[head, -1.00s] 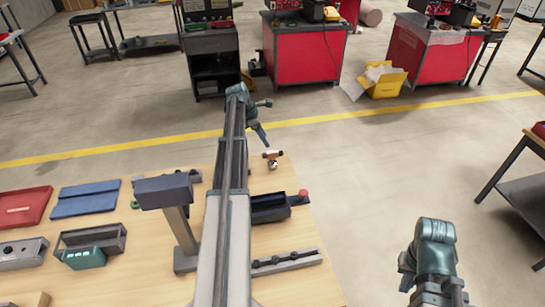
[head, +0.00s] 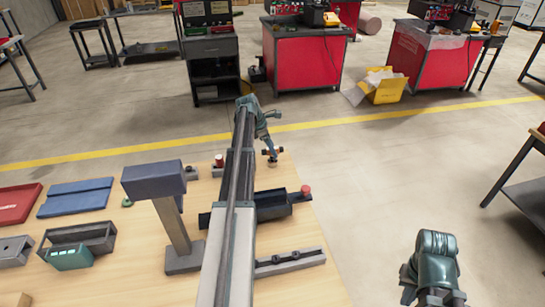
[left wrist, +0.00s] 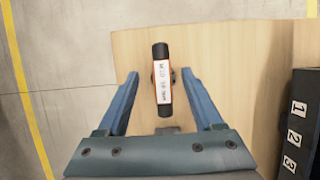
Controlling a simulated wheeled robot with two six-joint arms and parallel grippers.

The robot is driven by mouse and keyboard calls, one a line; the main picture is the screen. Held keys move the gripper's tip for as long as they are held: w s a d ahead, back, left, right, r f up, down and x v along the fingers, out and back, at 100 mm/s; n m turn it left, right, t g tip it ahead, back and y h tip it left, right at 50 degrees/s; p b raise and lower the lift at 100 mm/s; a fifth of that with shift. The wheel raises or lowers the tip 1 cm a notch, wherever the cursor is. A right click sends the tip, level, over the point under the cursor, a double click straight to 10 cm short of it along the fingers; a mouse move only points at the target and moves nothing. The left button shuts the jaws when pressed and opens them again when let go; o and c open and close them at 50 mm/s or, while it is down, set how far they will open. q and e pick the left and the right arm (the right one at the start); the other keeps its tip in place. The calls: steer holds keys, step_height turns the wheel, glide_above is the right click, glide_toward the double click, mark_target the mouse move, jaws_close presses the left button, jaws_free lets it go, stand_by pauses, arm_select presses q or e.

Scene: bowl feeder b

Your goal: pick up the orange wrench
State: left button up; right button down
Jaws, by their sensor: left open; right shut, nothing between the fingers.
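The orange wrench (left wrist: 162,82) shows in the left wrist view as a short bar with black ends, orange edges and a white label. It lies lengthwise between my left fingers with a gap on each side. In the head view the wrench (head: 272,151) is at the far right corner of the wooden table. My left gripper (left wrist: 160,76) is open around it, not gripping; the head view shows this gripper (head: 268,145) just above it. My right gripper (head: 408,284) is shut and empty, partly hidden by its arm, off the table at lower right.
A dark tray (head: 272,206) with a red knob (head: 305,190) stands nearer on the table. A grey rail (head: 290,262) and a post with a dark block (head: 153,179) stand nearby. A numbered black box (left wrist: 297,125) is at the wrist view's right.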

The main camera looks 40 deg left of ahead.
mark_target(275, 160)
arm_select(q)
steer(key=b+x, duration=0.3)
steer(key=x, duration=0.1)
steer(key=shift+s+a+f+b, duration=0.1)
steer(key=shift+s+f+b, duration=0.15)
steer(key=shift+s+b, duration=0.15)
steer(key=shift+w+f+b, duration=0.25)
steer(key=shift+f+b, duration=0.15)
steer(key=shift+r, duration=0.1)
steer(key=shift+d, duration=0.2)
jaws_close()
stand_by(0.4)
